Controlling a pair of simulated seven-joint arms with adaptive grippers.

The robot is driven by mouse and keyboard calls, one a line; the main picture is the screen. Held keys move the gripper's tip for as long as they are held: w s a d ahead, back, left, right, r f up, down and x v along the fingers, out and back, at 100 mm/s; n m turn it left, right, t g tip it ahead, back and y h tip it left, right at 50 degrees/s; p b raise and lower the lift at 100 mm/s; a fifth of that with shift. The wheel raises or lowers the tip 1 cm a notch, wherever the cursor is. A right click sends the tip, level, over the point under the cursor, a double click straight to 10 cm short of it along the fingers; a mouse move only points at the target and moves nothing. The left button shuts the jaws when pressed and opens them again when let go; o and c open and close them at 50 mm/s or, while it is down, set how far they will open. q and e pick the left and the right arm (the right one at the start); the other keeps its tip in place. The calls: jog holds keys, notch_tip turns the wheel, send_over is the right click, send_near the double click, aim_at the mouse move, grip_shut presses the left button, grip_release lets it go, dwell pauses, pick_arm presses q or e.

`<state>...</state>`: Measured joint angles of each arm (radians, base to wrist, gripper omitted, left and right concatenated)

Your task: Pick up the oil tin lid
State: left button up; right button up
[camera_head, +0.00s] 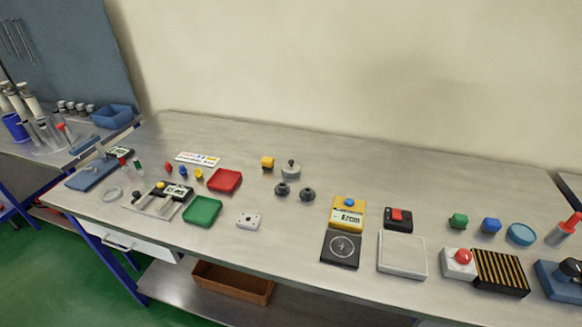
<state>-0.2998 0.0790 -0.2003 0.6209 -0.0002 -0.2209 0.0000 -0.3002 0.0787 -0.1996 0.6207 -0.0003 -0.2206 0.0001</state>
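No thing here can be told for certain as the oil tin lid. A round grey metal piece with a dark knob on top (291,171) stands at the middle of the bench and looks like a lid or a lidded tin. Two small dark grey knobbed pieces (282,189) (307,195) stand just in front of it. A flat blue round piece (521,234) lies at the right, and a pale ring (112,194) lies at the left. Neither of my grippers shows in the head view.
The metal bench (400,180) is clear along its back. A red tray (224,180) and a green tray (202,211) lie left of the middle. A yellow meter (347,214), a pale plate (402,255) and a striped black block (500,272) stand towards the right front edge.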

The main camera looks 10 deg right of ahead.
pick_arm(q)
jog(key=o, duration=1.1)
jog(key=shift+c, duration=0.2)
